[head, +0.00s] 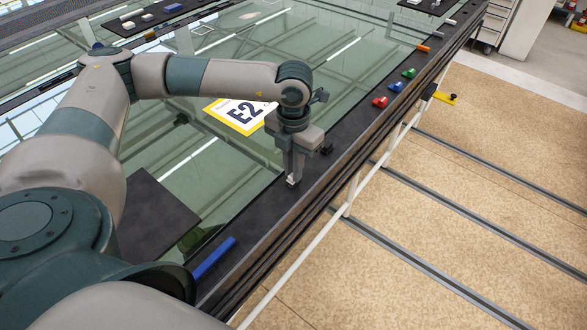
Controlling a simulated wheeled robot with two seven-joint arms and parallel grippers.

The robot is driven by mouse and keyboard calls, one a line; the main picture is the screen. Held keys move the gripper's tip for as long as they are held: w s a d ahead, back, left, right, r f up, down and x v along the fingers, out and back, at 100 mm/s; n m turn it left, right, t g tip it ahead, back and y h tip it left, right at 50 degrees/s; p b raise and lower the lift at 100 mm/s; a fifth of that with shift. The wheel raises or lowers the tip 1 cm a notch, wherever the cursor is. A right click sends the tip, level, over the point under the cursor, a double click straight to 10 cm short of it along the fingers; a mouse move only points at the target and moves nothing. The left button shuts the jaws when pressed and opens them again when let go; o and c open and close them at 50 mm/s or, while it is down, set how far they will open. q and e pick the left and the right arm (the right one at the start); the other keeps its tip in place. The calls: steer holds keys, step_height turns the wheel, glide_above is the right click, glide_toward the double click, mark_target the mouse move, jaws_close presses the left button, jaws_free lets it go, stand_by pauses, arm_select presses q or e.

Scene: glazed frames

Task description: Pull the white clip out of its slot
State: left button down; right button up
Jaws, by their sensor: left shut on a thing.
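My left gripper (291,180) points down over the black frame edge (268,205) of the glazed panel. It is shut on the small white clip (291,184), which shows as a pale piece between the fingertips. The fingers cover most of the clip, and the slot under it is hidden. I cannot tell whether the clip is still seated in the frame or clear of it. My right gripper is not in view.
A black piece (327,149) sits just beyond the gripper. Red (380,102), blue (396,87) and green (409,73) clips follow along the frame. A blue bar (214,259) lies nearer. A yellow-bordered E2 sign (240,114) is under the glass. A yellow handle (445,98) juts outward.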

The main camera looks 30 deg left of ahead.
arm_select(q)
steer(key=shift+r, duration=1.1)
